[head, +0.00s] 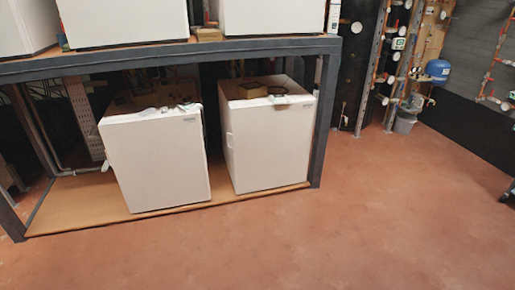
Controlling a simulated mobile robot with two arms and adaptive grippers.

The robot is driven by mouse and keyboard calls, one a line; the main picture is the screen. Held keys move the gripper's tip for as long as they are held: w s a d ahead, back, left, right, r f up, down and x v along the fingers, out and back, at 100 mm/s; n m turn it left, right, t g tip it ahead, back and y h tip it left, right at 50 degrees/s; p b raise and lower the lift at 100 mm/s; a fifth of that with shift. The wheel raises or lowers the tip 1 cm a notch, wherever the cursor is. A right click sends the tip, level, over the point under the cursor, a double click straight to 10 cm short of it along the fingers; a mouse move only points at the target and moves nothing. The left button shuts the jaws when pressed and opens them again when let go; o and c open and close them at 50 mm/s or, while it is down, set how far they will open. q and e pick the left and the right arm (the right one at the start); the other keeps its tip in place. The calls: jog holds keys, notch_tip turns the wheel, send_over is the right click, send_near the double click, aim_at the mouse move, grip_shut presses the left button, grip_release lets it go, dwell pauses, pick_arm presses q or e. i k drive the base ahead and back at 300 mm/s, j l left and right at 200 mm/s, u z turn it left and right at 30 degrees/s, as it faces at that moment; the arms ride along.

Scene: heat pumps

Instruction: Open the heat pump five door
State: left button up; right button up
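Two white box-shaped heat pumps stand on the low wooden shelf of a dark metal rack. The left one (158,165) and the right one (270,145) both have their front panels shut. Small items lie on top of each. Parts of three more white units show on the upper shelf: left (25,25), middle (122,20) and right (272,15), their tops cut off by the picture edge. I see no number on any unit, so I cannot tell which one is heat pump five. Neither of my grippers is in view.
The rack's right front post (325,115) stands close beside the right lower unit. The reddish floor (330,235) in front is clear. A pipe board with a blue tank (438,70) and a grey bucket (404,122) are at the back right.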

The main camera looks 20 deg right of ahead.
aim_at(271, 148)
jog(key=i+j, duration=0.1)
jog(key=i, duration=0.35)
jog(key=i+j, duration=0.1)
jog(key=i, duration=0.4)
